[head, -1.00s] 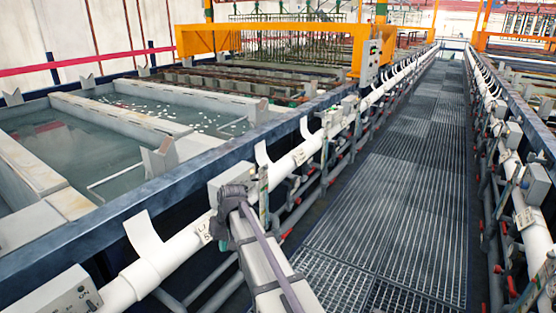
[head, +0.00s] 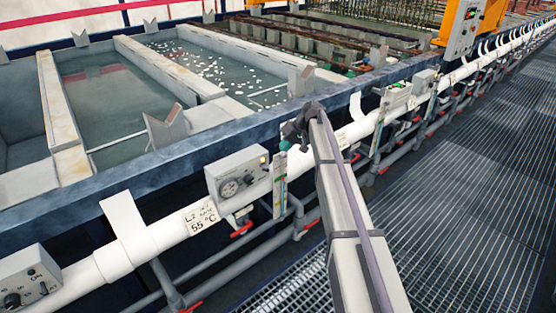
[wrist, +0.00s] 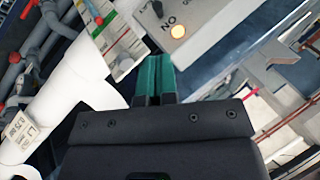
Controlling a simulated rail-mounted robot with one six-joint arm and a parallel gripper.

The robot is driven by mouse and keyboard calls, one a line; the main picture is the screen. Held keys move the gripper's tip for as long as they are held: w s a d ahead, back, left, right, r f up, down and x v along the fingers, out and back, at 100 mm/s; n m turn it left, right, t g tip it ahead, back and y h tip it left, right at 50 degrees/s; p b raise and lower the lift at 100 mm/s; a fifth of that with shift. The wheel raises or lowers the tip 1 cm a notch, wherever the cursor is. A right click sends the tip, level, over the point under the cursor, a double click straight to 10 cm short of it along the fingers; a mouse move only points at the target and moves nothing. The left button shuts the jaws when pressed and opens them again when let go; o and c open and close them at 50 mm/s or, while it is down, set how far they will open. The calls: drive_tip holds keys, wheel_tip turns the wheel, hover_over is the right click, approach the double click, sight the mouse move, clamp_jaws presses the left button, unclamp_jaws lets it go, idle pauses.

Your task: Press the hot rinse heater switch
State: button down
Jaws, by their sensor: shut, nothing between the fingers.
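In the head view a grey control box (head: 238,173) with a round dial and a small lit lamp (head: 263,159) stands on the white pipe, beside a tag (head: 200,216) reading 55 °C. I cannot read a heater name on it. My gripper (head: 284,146) is just right of this box, largely hidden by its own dark wrist. In the wrist view its green fingers (wrist: 154,79) are shut and empty. They point towards a grey box face (wrist: 205,22) with a glowing round lamp (wrist: 178,31), an ON marking and a dark knob (wrist: 157,8). The fingertips appear apart from it.
Another control box (head: 27,279) is at the lower left, and more boxes (head: 398,96) line the pipe (head: 150,238) farther right. Pipes with red valve handles run below. Open tanks (head: 110,95) lie behind the blue rim. The grated walkway (head: 450,190) is clear.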

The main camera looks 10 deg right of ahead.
drive_tip(key=b, duration=0.8)
approach(262, 169)
drive_tip(key=x, duration=0.4)
drive_tip(key=shift+s+d+f, duration=0.15)
drive_tip(key=shift+s+f, duration=0.05)
drive_tip(key=shift+f, duration=0.4)
drive_tip(key=shift+f+b, duration=0.1)
drive_tip(key=shift+b, duration=0.25)
